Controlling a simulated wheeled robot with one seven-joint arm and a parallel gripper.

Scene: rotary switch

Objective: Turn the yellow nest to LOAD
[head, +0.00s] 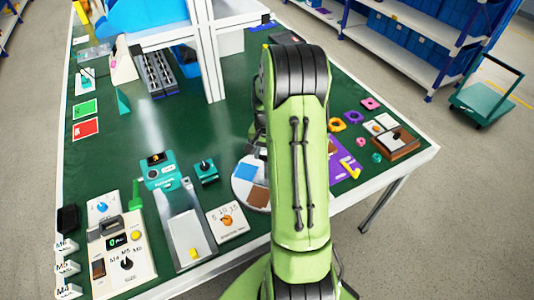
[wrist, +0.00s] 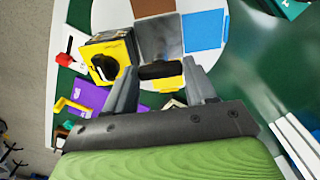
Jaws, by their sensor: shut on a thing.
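A round white turntable (wrist: 240,20) carries brown (wrist: 150,7), grey and blue (wrist: 204,30) patches. The yellow nest (wrist: 97,50), a yellow block with a dark round opening, sits at its lower left in the wrist view. A black-and-yellow piece (wrist: 168,83) lies between the fingers of my gripper (wrist: 163,72), which is shut on it. I cannot tell whether this piece is joined to the nest. In the head view the turntable (head: 240,189) is partly covered by my arm, and the nest and fingertips are hidden. No LOAD mark is readable.
An orange-knob dial plate (head: 226,221) and a grey fixture (head: 187,228) stand left of the turntable. A teal device (head: 159,170) is beyond them. A purple mat (head: 342,172) and a brown box (head: 396,143) lie right of my arm.

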